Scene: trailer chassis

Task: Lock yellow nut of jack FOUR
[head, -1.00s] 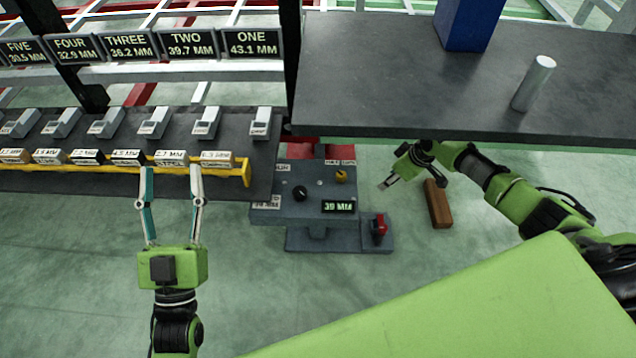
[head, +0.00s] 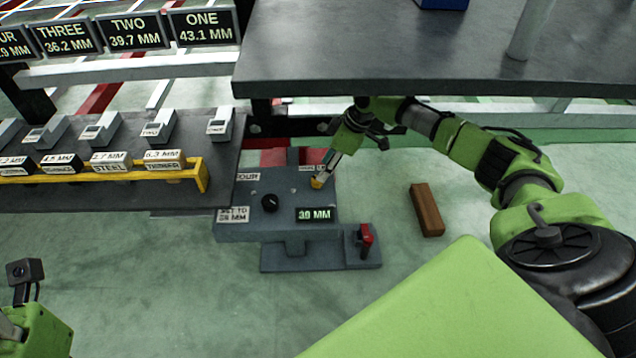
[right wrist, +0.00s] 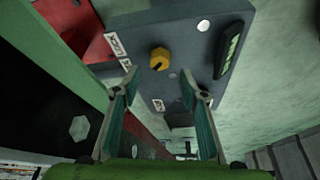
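The yellow nut (head: 317,182) sits on the top of the grey jack panel (head: 285,232), at its back right, behind the lit 39 MM display (head: 315,214). A label with FOUR (head: 247,177) is at the panel's back left. My right gripper (head: 331,162) is just above and behind the nut. In the right wrist view the yellow nut (right wrist: 160,58) lies beyond and between the open fingertips (right wrist: 158,85); nothing is held. My left gripper (head: 32,325) shows only its body at the lower left; its fingers are out of frame.
A black knob (head: 270,203) is on the panel, and a red switch (head: 366,236) stands at its right. A brown block (head: 427,210) lies on the floor. A dark table (head: 400,60) overhangs behind my right arm. A yellow rack (head: 190,170) with labelled blocks is left.

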